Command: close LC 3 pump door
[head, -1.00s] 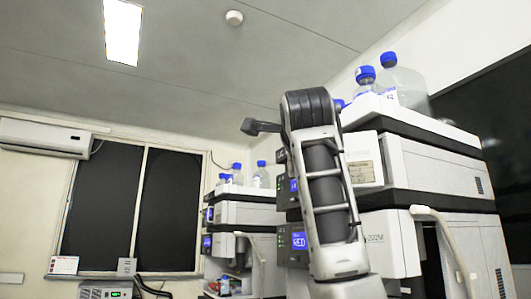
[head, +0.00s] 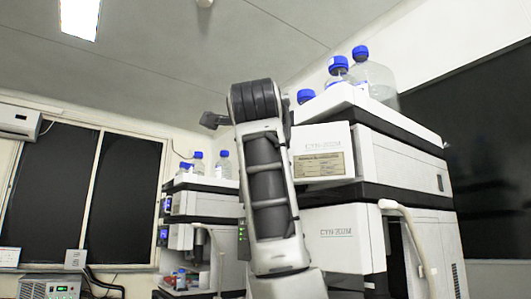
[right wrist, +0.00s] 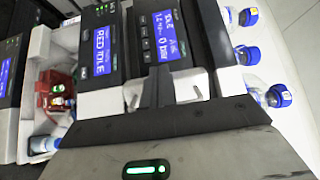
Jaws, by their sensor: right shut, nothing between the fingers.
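The near instrument stack (head: 420,185) stands at the right of the head view. It has an upper white panel with a yellowish label (head: 322,152) and a lower white panel (head: 340,238). I cannot tell which stack is LC 3 or how its pump door stands. The right wrist view shows a module with an "IDLE" and bar display (right wrist: 160,35) and another reading "RED IDLE" (right wrist: 100,50). My right gripper (right wrist: 155,92) is shut and empty close to these fronts; contact is unclear. My left gripper is not seen.
Blue-capped bottles (head: 370,75) stand on the near stack; several caps (right wrist: 250,55) show in the wrist view. A second stack (head: 205,205) stands behind, left of my arm. A pale hose (head: 412,235) hangs on the near stack's side. A red item (right wrist: 58,90) sits in a bay.

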